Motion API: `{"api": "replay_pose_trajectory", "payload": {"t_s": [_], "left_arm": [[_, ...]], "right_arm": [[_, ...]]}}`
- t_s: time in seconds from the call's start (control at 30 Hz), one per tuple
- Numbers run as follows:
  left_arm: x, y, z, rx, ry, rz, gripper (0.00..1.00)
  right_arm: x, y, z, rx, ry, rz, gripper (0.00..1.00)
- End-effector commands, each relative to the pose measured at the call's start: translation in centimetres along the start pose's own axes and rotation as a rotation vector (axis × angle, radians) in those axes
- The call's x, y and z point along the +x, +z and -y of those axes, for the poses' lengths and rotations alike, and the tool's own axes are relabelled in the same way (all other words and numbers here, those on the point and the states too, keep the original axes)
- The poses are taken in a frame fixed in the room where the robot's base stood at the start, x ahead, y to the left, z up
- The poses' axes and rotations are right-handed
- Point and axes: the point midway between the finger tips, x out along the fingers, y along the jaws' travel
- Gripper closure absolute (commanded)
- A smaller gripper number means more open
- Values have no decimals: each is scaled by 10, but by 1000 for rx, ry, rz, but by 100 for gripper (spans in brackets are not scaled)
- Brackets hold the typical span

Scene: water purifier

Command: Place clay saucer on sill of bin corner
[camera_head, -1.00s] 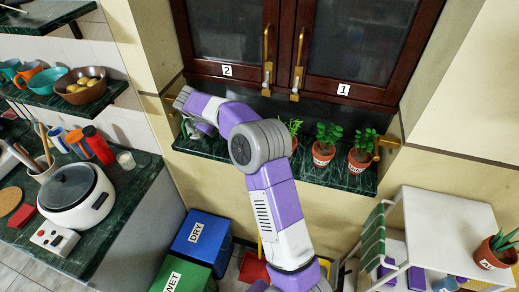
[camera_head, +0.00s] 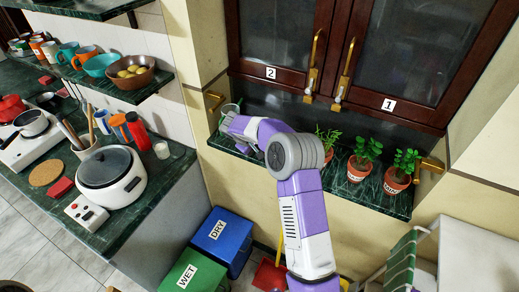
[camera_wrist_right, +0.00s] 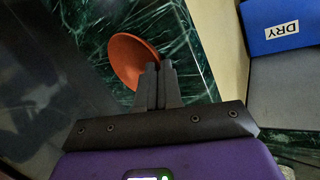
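The clay saucer (camera_wrist_right: 130,60) is an orange-brown shallow dish, seen in the right wrist view against dark green marble. My right gripper (camera_wrist_right: 162,75) has its two dark fingers close together at the saucer's rim and appears shut on it. Whether the saucer touches the marble I cannot tell. In the head view my right arm reaches to the left end of the green marble sill (camera_head: 330,185), below the cabinet; its own links hide the fingers and saucer there. The blue DRY bin (camera_head: 222,242) and green WET bin (camera_head: 188,275) stand on the floor below. My left gripper is not in view.
Potted plants (camera_head: 361,165) stand along the sill's middle and right. Dark cabinet doors (camera_head: 290,45) with brass handles hang above. A wall corner (camera_head: 195,110) bounds the sill's left end. The counter at left holds a white cooker (camera_head: 110,180) and a red bottle (camera_head: 137,130).

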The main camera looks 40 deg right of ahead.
Motion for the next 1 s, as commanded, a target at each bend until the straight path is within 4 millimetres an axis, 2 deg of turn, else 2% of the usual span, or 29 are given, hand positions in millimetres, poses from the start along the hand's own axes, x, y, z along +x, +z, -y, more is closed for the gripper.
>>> {"api": "replay_pose_trajectory", "payload": {"t_s": [0.07,0.37,0.47,0.8,1.0], "left_arm": [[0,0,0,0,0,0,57],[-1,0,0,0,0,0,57],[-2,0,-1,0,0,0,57],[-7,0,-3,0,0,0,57],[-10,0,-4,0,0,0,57]], "right_arm": [[0,0,0,0,0,0,85],[-4,0,-1,0,0,-2,85],[-17,-1,-1,0,1,-3,85],[-88,-1,-1,-1,1,-4,85],[-115,0,-1,1,1,-1,85]]}}
